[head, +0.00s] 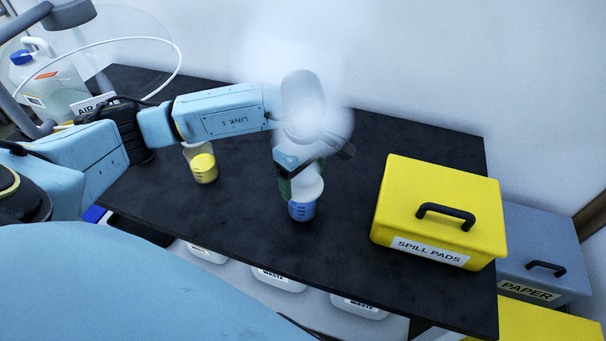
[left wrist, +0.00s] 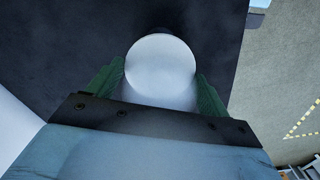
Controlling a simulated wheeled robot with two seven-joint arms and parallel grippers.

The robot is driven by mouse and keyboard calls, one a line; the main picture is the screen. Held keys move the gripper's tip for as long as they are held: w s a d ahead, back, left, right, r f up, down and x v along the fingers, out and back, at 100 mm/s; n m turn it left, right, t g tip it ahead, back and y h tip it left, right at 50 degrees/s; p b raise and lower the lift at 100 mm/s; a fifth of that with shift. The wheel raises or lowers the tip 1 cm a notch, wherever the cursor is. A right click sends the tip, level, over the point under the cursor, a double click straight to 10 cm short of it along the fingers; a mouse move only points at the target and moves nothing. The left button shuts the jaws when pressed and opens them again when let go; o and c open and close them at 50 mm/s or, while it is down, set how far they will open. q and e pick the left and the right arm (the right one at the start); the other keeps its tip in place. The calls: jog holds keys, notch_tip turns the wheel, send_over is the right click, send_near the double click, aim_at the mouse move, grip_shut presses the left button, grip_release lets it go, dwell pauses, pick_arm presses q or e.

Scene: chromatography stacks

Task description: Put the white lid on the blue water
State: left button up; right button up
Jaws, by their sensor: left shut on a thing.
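The blue water (head: 302,210) stands in a small clear beaker near the middle of the black table. A white lid (head: 309,189) is right at or just above the beaker's top; I cannot tell whether it rests on the rim. My left gripper (head: 300,186) comes down over it from above, its green fingers shut on the lid. In the left wrist view the round white lid (left wrist: 160,66) sits between the two green fingers (left wrist: 160,88) and hides the beaker below it.
A beaker of yellow liquid (head: 204,168) stands to the left. A yellow spill pads box (head: 440,205) with a black handle stands at the right. White haze (head: 315,85) covers part of my wrist. White waste bins (head: 278,279) are below the table's front edge. The tabletop between beaker and box is clear.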

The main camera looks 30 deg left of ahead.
pick_arm(q)
jog(key=o, duration=0.9)
jog(key=shift+r, duration=0.15)
jog(key=shift+r+p, duration=2.1)
jog(key=shift+r, duration=1.3)
